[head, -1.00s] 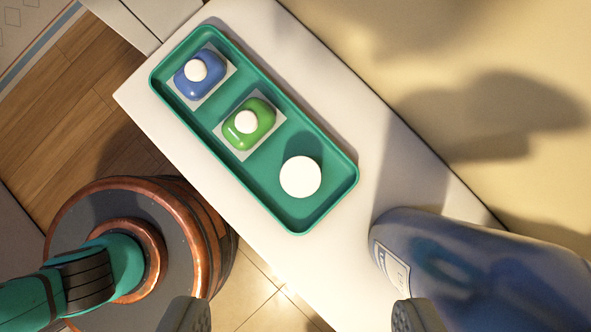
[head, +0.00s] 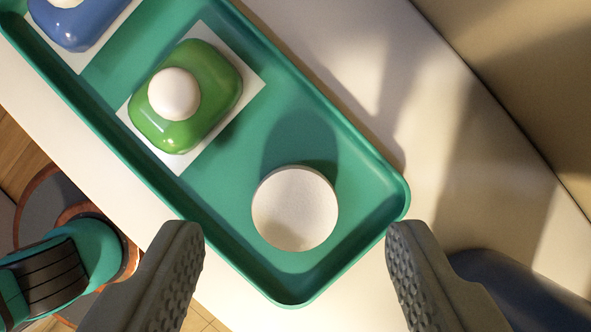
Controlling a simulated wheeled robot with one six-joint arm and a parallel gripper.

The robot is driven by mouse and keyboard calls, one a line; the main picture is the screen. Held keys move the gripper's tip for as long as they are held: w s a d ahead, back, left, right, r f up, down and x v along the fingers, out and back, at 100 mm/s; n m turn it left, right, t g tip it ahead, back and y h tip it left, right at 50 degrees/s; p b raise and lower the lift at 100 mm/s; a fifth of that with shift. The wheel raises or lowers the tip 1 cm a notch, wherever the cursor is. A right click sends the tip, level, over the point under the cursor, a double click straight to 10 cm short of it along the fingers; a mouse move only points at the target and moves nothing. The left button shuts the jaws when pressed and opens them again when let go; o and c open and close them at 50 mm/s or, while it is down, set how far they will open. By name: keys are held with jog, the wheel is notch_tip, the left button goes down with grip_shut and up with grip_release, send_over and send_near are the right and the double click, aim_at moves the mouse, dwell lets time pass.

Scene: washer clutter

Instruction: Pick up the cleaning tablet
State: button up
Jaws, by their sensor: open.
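The cleaning tablet appears to be the round white disc (head: 295,210) in the near end of the green tray (head: 345,163). Its flat top faces me and it casts a shadow on the tray floor. My gripper (head: 295,245) is open and empty. In the picture its two fingers stand left and right of the disc, apart from it. The finger tips show over the tray's near end. How far they are above the tray I cannot tell.
A green pod with a white ball (head: 185,95) sits on a white square in the tray. A blue pod (head: 80,25) is cut off at upper left. The white surface (head: 370,60) right of the tray is clear. A dark blue object (head: 520,290) stands at lower right.

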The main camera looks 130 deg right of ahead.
aim_at(295, 207)
jog(key=shift+x, duration=1.45)
jog(key=c, duration=1.1)
jog(key=shift+r, duration=0.15)
